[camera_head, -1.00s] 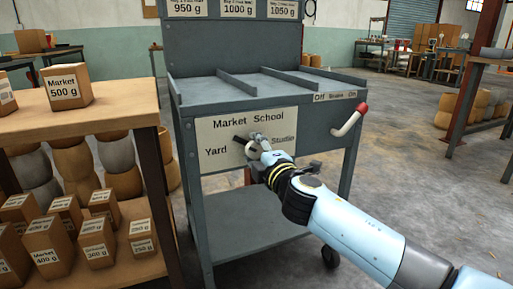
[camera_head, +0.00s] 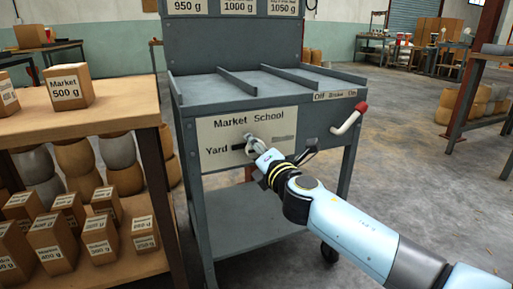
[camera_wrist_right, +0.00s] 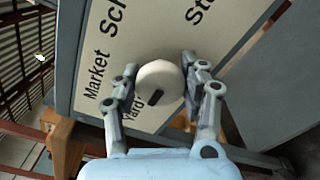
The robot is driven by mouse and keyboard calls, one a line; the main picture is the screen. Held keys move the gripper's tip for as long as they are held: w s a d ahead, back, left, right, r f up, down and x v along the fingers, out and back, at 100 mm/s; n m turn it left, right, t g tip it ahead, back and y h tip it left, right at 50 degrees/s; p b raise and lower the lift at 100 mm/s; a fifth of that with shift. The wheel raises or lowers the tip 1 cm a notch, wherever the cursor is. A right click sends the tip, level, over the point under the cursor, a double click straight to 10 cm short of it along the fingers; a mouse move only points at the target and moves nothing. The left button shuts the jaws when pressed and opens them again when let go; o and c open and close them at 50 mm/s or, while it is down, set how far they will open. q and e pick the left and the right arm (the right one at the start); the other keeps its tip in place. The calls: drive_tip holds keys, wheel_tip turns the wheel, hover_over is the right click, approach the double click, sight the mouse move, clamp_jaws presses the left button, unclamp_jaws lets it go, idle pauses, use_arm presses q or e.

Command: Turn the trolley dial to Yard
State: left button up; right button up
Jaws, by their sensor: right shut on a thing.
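The grey trolley (camera_head: 190,130) carries a cream dial plate (camera_head: 282,147) marked Market, School, Yard and Studio. The dial's dark pointer (camera_head: 238,147) lies nearly level and points left at the word Yard. Its round cream knob (camera_wrist_right: 158,80) shows in the right wrist view, with the dark pointer towards Yard. My right gripper (camera_head: 254,146) is at the dial and hides most of the knob in the head view. In the right wrist view the fingers (camera_wrist_right: 160,66) close on the knob from both sides. My left gripper is not in view.
A white brake lever with a red tip (camera_head: 350,121) sits right of the plate under an Off Brake On label. A wooden shelf (camera_head: 80,125) with labelled boxes stands close on the left. The floor to the right (camera_head: 420,180) is clear.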

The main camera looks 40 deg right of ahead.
drive_tip(key=shift+f, duration=0.15)
drive_tip(key=o, duration=1)
drive_tip(key=shift+a, duration=0.1)
drive_tip(key=shift+c, duration=0.2)
drive_tip(key=shift+o, duration=1.1)
drive_tip(key=v, duration=1.2)
